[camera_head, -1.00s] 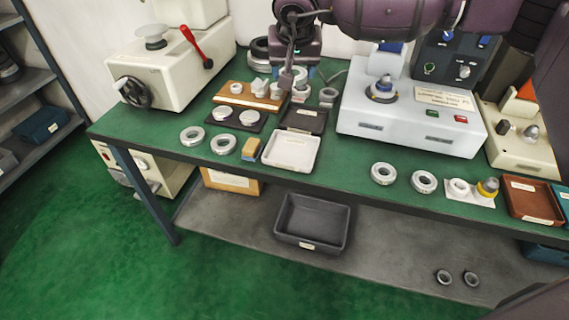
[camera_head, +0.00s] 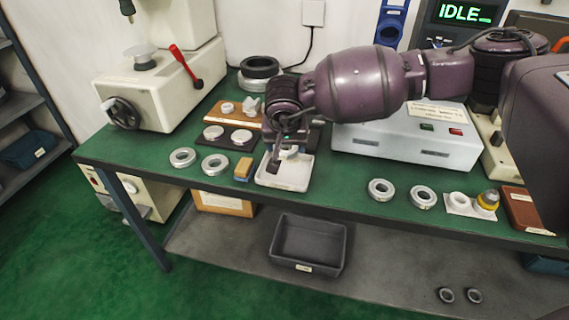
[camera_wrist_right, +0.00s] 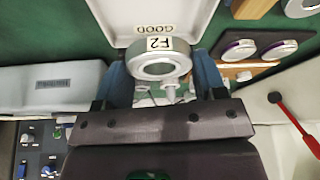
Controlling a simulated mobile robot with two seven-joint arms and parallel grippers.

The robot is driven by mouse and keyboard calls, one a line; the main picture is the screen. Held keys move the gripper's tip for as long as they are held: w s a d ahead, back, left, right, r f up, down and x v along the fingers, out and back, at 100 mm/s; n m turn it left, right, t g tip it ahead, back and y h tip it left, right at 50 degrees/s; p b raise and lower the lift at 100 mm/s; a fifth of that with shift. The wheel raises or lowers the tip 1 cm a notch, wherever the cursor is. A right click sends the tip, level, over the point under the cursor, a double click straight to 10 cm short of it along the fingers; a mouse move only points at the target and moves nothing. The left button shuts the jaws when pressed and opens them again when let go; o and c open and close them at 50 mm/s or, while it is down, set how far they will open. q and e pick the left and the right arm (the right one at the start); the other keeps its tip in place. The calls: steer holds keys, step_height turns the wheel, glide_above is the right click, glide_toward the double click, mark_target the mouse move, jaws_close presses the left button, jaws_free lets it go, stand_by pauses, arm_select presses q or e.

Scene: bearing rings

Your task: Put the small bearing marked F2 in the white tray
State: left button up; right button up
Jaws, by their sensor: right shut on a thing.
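The small bearing marked F2 (camera_wrist_right: 158,55) is a silver ring with a white F2 label. It sits between the blue fingers of my right gripper (camera_wrist_right: 163,78), which is shut on it. The white tray (camera_wrist_right: 188,20), with a label reading GOOD, lies just beyond the bearing in the right wrist view. In the head view, my right gripper (camera_head: 281,157) is over the back part of the white tray (camera_head: 283,183), pointing down, and the bearing is mostly hidden. I cannot tell how high it is above the tray floor. My left gripper is not in view.
A blue and yellow block (camera_head: 243,169) stands just left of the tray. Larger rings lie on the green bench at left (camera_head: 215,164) and right (camera_head: 381,190). A white machine (camera_head: 405,145) stands behind right.

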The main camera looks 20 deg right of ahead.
mark_target(286, 169)
steer(key=shift+f, duration=0.4)
step_height(286, 169, down, 5)
steer(key=shift+r+b, duration=0.1)
steer(key=shift+b, duration=0.45)
steer(key=shift+f, duration=0.4)
steer(key=shift+f, duration=0.25)
